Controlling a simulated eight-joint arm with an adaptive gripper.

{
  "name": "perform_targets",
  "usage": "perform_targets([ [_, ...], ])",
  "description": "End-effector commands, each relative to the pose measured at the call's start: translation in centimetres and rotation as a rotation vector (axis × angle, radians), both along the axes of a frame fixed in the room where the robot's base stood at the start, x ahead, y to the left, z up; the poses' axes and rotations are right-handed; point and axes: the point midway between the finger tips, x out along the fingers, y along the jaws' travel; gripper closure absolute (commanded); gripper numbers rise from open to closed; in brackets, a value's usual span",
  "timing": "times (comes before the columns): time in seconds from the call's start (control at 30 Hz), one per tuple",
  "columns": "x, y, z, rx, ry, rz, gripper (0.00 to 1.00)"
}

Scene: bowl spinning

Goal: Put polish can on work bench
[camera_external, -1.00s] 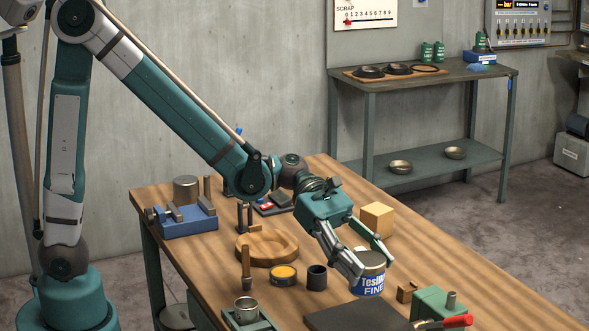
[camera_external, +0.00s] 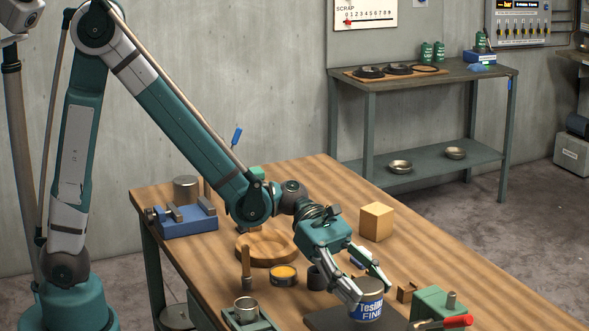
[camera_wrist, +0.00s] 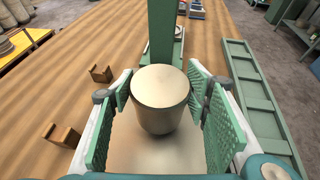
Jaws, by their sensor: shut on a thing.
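The polish can (camera_external: 366,304) is a blue and white can with a pale top. My gripper (camera_external: 364,290) is shut on it, with one finger on each side. In the wrist view the can (camera_wrist: 161,98) stands upright between the two green ribbed pads of my gripper (camera_wrist: 160,110). The wooden work bench (camera_external: 420,240) runs under it. The can is over a dark flat plate (camera_external: 325,318) on the bench; I cannot tell whether it touches the plate.
A green block with a post (camera_external: 440,302) and a red-handled tool (camera_external: 456,321) are right of the can. A wooden cube (camera_external: 376,222), a yellow-topped tin (camera_external: 284,274), a wooden ring (camera_external: 262,250) and a blue fixture (camera_external: 182,221) stand on the bench.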

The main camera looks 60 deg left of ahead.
Motion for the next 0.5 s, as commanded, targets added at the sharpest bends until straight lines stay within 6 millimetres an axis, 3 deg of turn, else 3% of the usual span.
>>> perform_targets([
  [0.2, 0.0, 0.0, -2.4, 0.000, 0.000, 0.000, 0.70],
  [0.5, 0.0, 0.0, -2.6, 0.000, 0.000, 0.000, 0.70],
])
